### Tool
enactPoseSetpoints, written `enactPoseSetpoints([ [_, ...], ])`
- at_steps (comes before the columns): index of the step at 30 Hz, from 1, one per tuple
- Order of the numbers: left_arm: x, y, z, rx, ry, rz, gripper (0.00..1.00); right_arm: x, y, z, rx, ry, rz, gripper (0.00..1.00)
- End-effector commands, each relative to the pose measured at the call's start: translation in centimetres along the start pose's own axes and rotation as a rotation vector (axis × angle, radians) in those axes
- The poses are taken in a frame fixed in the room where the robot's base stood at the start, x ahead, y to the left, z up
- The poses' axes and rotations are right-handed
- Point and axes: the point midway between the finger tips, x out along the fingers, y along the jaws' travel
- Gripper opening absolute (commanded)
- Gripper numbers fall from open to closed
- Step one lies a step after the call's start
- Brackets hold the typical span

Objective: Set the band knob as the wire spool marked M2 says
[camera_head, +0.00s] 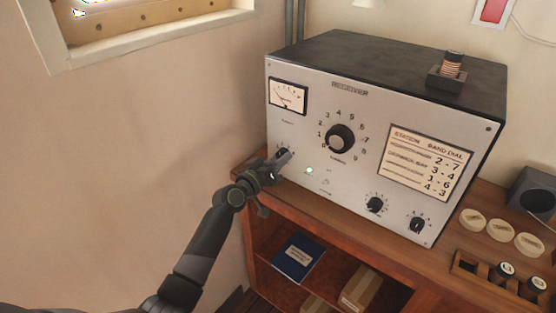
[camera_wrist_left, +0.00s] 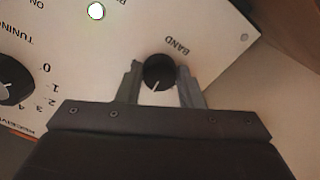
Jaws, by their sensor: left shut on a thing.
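The band knob (camera_wrist_left: 158,72) is black and round, with a white pointer line toward the bottom of the left wrist view, slightly left. My left gripper (camera_wrist_left: 158,82) is shut on it, a finger on each side. In the head view my left gripper (camera_head: 281,158) is at the receiver's lower left and mostly hides the knob. A copper-coloured wire spool (camera_head: 453,66) stands on a dark holder on the receiver (camera_head: 390,95). Its marking is not readable. A card (camera_head: 425,162) headed station, band, dial lists number pairs 2-7, 3-4, 1-6, 4-3. My right gripper is not in view.
The tuning knob (camera_head: 340,138) sits up and right of my left gripper, with a lit green lamp (camera_head: 309,170) below it. Two smaller knobs (camera_head: 375,204) (camera_head: 417,225) are at lower right. Round discs (camera_head: 501,231) and a wooden rack (camera_head: 466,266) with capped pieces lie on the desk.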

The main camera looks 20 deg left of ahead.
Motion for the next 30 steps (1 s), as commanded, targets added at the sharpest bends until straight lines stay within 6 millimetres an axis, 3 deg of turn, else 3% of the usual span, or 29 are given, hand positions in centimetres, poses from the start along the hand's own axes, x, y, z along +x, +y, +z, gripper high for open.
enactPoseSetpoints([
  [12,-0.02,0.02,0.02,-0.228,-0.001,-0.001,0.11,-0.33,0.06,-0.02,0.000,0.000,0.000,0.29],
  [30,-0.02,0.01,0.04,-0.272,0.000,-0.001,0.11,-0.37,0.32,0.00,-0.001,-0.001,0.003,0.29],
])
